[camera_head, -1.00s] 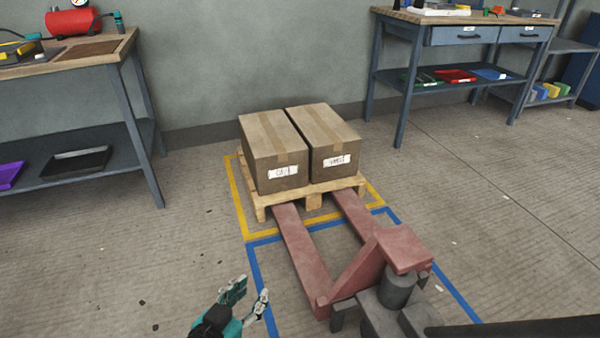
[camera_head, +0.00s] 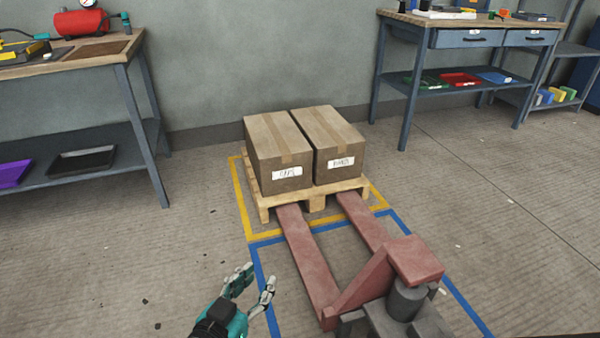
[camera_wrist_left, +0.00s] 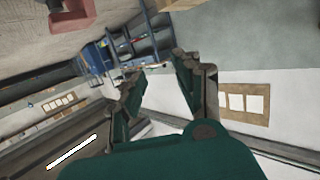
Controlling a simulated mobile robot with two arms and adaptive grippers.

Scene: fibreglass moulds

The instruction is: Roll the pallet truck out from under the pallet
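The red pallet truck (camera_head: 362,294) stands in the lower middle of the head view, its two forks running back to the wooden pallet (camera_head: 316,201). The fork tips go out of sight at the pallet's front edge. Two taped cardboard boxes (camera_head: 279,160) sit side by side on the pallet. My left gripper (camera_head: 254,279) is left of the truck, apart from it, with its fingers spread and nothing between them. In the left wrist view the fingers (camera_wrist_left: 158,85) are also apart and empty. My right gripper is not in view.
A yellow floor outline (camera_head: 239,200) surrounds the pallet and a blue one (camera_head: 264,285) surrounds the truck. A workbench (camera_head: 150,125) stands at left, another bench (camera_head: 382,80) at back right. The floor on both sides is clear.

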